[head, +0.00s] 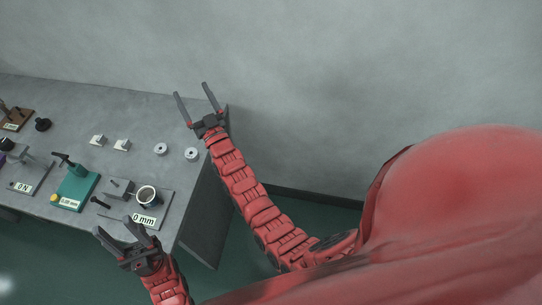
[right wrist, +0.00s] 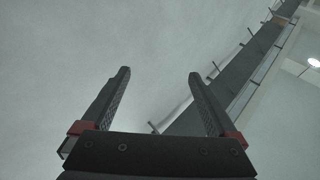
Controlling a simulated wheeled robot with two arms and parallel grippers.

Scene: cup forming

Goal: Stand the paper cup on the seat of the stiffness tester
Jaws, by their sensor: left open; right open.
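A round cup-like thing with a white rim and dark inside (head: 147,194) stands upright on a grey-based device (head: 166,212) labelled "0 mm", near the table's front right corner. It looks like the paper cup. Another grey-based device (head: 27,187), labelled "0 N", stands further left; I cannot tell for sure which device is the stiffness tester. My left gripper (head: 113,225) is open and empty, at the front edge just left of and below the "0 mm" device. My right gripper (head: 190,89) is open and empty over the table's back right corner; it also shows in the right wrist view (right wrist: 159,73).
A teal device (head: 76,187) with a yellow knob stands between the two grey devices. Two small white blocks (head: 97,140) and two metal rings (head: 160,149) lie behind. A black knob (head: 43,125) and a brown-based device (head: 15,118) are far left.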

